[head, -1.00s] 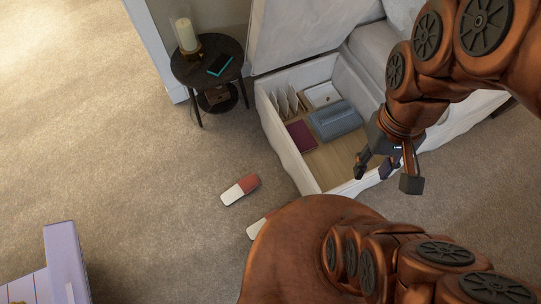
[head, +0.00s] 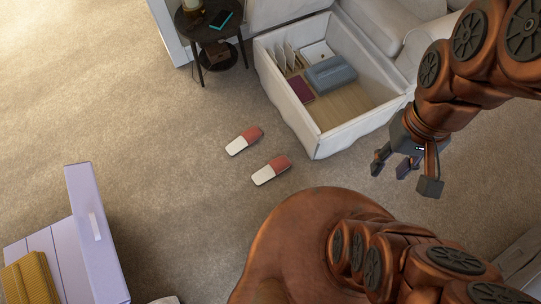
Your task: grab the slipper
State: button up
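Two slippers lie side by side on the carpet in the head view, each white at the near left end and reddish at the far right end. One slipper (head: 244,141) is farther back. The other slipper (head: 271,170) is nearer, just beyond my copper-coloured body. My gripper (head: 403,178) hangs to the right of both slippers, in front of the storage box. Its dark fingers are spread apart with nothing between them. It is well apart from the slippers.
An open white storage box (head: 342,143) holds a blue-grey case (head: 330,74) and a dark red book (head: 300,89). A round dark side table (head: 210,32) stands behind. A lilac drawer unit (head: 92,230) is at lower left. Carpet at left is clear.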

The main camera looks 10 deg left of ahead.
aim_at(277, 167)
jog(key=u, duration=0.35)
jog(key=k, duration=0.75)
jog(key=u, duration=0.85)
jog(key=k, duration=0.55)
jog(key=u, duration=0.95)
jog(key=i, duration=0.75)
jog(key=z, duration=0.65)
jog(key=i, duration=0.85)
jog(key=z, duration=0.75)
